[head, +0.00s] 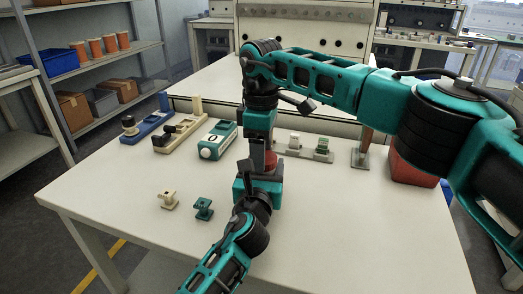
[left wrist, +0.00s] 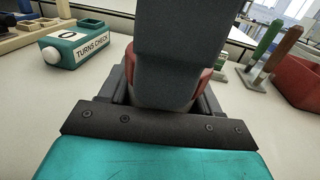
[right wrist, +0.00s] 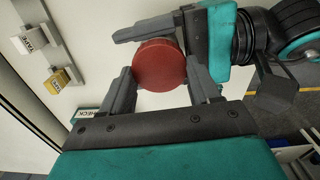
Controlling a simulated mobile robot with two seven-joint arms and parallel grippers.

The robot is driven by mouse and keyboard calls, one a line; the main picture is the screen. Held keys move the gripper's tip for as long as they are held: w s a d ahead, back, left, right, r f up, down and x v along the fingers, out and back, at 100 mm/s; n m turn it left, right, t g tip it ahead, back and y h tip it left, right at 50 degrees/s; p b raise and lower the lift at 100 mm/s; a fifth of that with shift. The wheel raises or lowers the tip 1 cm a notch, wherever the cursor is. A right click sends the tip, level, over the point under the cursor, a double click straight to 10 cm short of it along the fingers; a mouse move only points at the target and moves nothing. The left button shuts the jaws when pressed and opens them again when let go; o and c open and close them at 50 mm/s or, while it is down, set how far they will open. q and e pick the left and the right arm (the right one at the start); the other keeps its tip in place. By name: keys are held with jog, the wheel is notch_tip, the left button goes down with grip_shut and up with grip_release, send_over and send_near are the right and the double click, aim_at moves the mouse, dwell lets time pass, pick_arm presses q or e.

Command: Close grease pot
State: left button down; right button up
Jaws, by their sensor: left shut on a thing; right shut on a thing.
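The red grease pot shows as a round red disc in the right wrist view (right wrist: 160,64) and as a small red patch between my grippers in the head view (head: 270,160). My right gripper (head: 262,150) points down from above and is shut on the red round part at the top. My left gripper (head: 259,183) comes from the front, low over the table, and is shut around the pot. In the left wrist view, my right gripper hides most of the pot; red edges show beside it (left wrist: 207,78). I cannot tell whether lid and body touch.
A teal "TURNS CHECK" box (head: 215,140), a beige fixture (head: 180,132) and a blue fixture (head: 145,126) stand left. Beige (head: 168,200) and teal (head: 203,209) small pieces lie front left. The front right table is clear.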

jog(key=m, duration=0.2)
jog(key=shift+m, duration=0.4)
jog(key=o, duration=1.1)
jog(key=shift+r, duration=0.1)
jog(key=shift+r, duration=2.2)
jog(key=shift+c, duration=0.4)
